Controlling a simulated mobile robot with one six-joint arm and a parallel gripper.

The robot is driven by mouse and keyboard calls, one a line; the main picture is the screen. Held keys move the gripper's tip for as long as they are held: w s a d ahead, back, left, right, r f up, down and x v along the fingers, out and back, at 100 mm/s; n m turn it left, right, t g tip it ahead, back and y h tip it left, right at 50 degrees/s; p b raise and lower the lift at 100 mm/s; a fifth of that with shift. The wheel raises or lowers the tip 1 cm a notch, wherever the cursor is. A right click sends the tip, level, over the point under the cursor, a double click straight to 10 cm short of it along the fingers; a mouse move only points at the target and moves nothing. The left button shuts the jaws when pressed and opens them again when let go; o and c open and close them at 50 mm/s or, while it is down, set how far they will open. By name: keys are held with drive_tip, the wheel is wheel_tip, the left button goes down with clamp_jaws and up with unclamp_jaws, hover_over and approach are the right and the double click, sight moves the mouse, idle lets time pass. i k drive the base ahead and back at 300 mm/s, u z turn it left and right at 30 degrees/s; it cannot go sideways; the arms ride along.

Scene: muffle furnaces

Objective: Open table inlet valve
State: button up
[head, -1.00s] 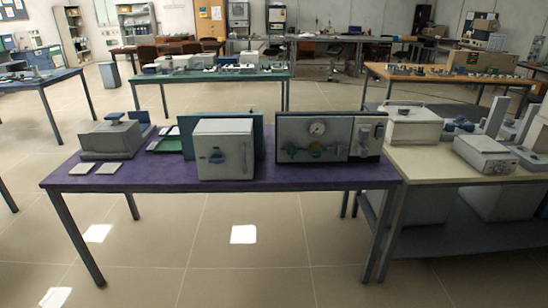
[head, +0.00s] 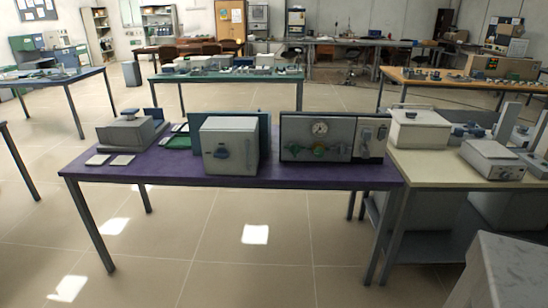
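A grey panel (head: 300,130) with a dark frame stands on the purple table (head: 190,175), right of centre in the head view. It has a round white gauge (head: 320,128) with a green valve knob (head: 319,150) below it. A second green knob (head: 293,148) sits at its lower left, and a yellowish part lies between them. A lever-like fitting (head: 367,136) is at the panel's right. I cannot tell which of these is the table inlet valve, nor whether any is open. My gripper is not in view.
A white box furnace (head: 229,146) stands left of the panel. A grey device (head: 127,132) and two pale plates (head: 109,160) are further left. A cream table (head: 425,168) adjoins on the right. A grey block (head: 510,275) fills the lower right corner. Floor in front is clear.

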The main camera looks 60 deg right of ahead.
sight(295, 149)
drive_tip(key=u, duration=0.2)
drive_tip(key=i, duration=0.65)
drive_tip(key=u, duration=1.35)
drive_tip(key=k, duration=0.1)
drive_tip(key=z, duration=3.05)
